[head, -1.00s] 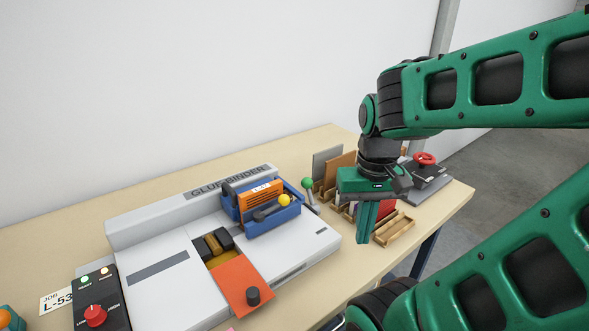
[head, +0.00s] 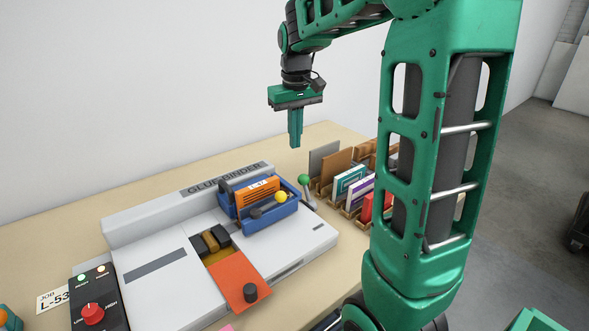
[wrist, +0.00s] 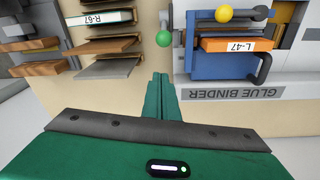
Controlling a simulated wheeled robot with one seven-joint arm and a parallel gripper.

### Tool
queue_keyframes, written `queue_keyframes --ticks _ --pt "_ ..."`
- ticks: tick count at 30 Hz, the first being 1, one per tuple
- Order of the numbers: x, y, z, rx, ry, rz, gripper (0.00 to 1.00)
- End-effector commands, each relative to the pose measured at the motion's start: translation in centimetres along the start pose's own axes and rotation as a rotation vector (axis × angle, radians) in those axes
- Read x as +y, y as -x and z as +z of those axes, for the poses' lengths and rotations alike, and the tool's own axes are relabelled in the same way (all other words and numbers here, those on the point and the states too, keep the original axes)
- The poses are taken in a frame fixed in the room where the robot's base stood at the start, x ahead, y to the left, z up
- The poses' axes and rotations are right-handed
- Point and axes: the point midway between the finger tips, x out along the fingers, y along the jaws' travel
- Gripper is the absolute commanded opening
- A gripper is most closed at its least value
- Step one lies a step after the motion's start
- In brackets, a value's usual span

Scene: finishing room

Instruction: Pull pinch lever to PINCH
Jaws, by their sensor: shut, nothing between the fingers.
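The glue binder (head: 150,215) is a grey-white machine on the table. A lever with a green ball knob (head: 304,180) stands upright at its right end; the wrist view also shows the green knob (wrist: 163,38). A yellow ball knob (head: 281,197) sits on the blue clamp (head: 270,221), which holds an orange book (head: 257,193) labelled L-47. I see no PINCH lettering and cannot tell which knob is the pinch lever's. My gripper (head: 295,145) is shut and empty, pointing down, above the back of the table and apart from both knobs.
Wooden racks (head: 352,216) with books and boards stand right of the green knob. A control box with a red dial (head: 93,313) is at the front left. An orange plate with a black knob (head: 238,277) lies at the binder's front. Air above the binder is free.

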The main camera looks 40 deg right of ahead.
Motion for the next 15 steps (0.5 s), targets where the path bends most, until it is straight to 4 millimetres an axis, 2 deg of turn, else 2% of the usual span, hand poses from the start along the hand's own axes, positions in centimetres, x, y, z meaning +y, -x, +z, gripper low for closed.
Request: queue_keyframes --ticks 4,15 --pt "-0.33 -0.03 -1.41 0.005 0.020 0.000 0.00" --pt "-0.50 -0.23 -1.41 0.004 0.022 0.000 0.00"
